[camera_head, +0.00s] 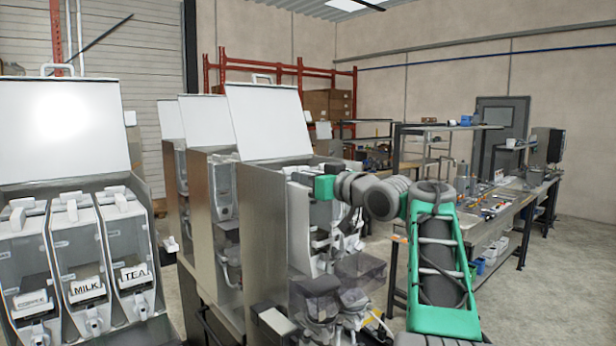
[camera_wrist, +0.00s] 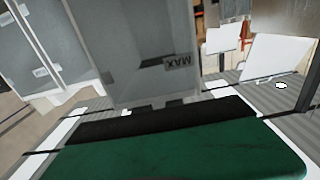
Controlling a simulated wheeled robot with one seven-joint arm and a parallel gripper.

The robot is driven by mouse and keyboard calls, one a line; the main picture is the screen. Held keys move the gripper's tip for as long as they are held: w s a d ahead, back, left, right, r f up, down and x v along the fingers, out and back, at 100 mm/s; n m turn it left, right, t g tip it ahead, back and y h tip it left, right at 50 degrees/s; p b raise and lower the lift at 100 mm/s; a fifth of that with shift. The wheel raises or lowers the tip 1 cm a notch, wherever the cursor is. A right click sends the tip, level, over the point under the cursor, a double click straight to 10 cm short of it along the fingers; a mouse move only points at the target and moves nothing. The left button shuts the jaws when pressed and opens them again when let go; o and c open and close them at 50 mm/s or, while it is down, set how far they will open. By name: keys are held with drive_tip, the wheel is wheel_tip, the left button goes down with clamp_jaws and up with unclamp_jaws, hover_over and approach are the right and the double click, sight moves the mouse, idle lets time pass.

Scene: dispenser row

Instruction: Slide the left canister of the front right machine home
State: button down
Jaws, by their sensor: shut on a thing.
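The front right machine (camera_head: 268,215) stands at the middle of the head view with its white lid (camera_head: 267,122) raised. My gripper (camera_head: 323,188) is at the upper part of its open front, beside the canisters. Its fingertips are hidden from the head camera. In the wrist view a grey translucent canister (camera_wrist: 150,62) with an upside-down MAX mark fills the middle, just beyond the green and black gripper body (camera_wrist: 180,145). My gripper is shut on this canister. The contact itself is hidden, and I cannot tell how far the canister sits in the machine.
Another machine (camera_head: 80,230) with several labelled canisters, MILK and TEA among them, stands at the left, lid raised. More machines stand behind. Dark clear bins and spouts (camera_head: 340,285) project below my gripper. A long workbench (camera_head: 505,215) is at the right, with open floor beyond.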

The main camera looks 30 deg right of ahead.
drive_tip(key=shift+w+a+f, duration=0.1)
drive_tip(key=shift+w, duration=0.1)
drive_tip(key=shift+f+b, duration=0.6)
drive_tip(key=c, duration=1.4)
unclamp_jaws()
drive_tip(key=shift+o, duration=0.2)
drive_tip(key=shift+s+f, duration=0.1)
drive_tip(key=shift+f, duration=0.1)
drive_tip(key=b+v, duration=0.2)
drive_tip(key=v, duration=0.5)
drive_tip(key=shift+s+b, duration=0.35)
drive_tip(key=shift+b, duration=0.05)
drive_tip(key=shift+r, duration=0.1)
